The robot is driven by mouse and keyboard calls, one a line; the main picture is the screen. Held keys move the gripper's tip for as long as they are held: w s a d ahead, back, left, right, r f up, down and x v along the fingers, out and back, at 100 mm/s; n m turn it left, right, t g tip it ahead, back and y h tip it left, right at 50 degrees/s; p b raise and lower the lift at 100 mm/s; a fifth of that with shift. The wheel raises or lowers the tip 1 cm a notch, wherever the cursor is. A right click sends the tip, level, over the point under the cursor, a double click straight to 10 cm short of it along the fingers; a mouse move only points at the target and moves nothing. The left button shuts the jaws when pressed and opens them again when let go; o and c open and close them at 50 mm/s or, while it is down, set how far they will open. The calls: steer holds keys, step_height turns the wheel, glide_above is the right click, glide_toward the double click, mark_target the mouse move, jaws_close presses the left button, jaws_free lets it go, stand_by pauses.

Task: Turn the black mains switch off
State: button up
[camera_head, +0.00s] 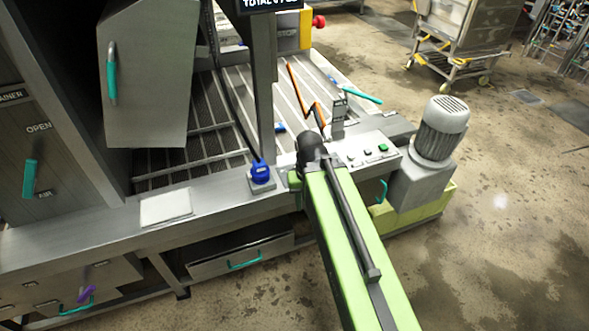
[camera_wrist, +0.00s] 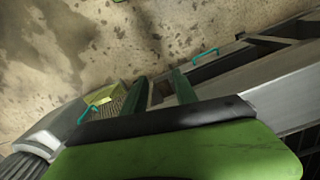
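I cannot make out a black mains switch for sure in either view. A sloped control panel (camera_head: 362,150) with several small buttons, one of them green, sits on the machine's front ledge, just right of my arm's far end. A blue knob (camera_head: 261,172) on a square base stands left of the arm. In the wrist view my gripper (camera_wrist: 155,78) shows two dark green fingers apart, with nothing between them. The fingers point toward the machine's front edge and the floor. In the head view the fingers are hidden or too small to tell.
A grey motor (camera_head: 441,128) stands at the ledge's right end. A slatted conveyor bed (camera_head: 208,105) lies behind the ledge. A drawer (camera_head: 242,254) with a teal handle is below. A steel trolley (camera_head: 452,48) stands at the back. The floor on the right is clear.

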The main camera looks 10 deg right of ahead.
steer(key=w+r+m+p, duration=0.1)
steer(key=w+m, duration=0.2)
steer(key=w, duration=0.2)
step_height(320, 180, up, 15)
steer(key=m+p, duration=0.3)
steer(key=p, duration=1.2)
glide_above(294, 168)
step_height(294, 168, down, 18)
steer(key=b, duration=1.7)
steer(key=shift+r+b, duration=0.2)
steer(key=shift+b, duration=0.1)
steer(key=shift+r, duration=0.1)
jaws_close()
steer(key=shift+s, duration=0.1)
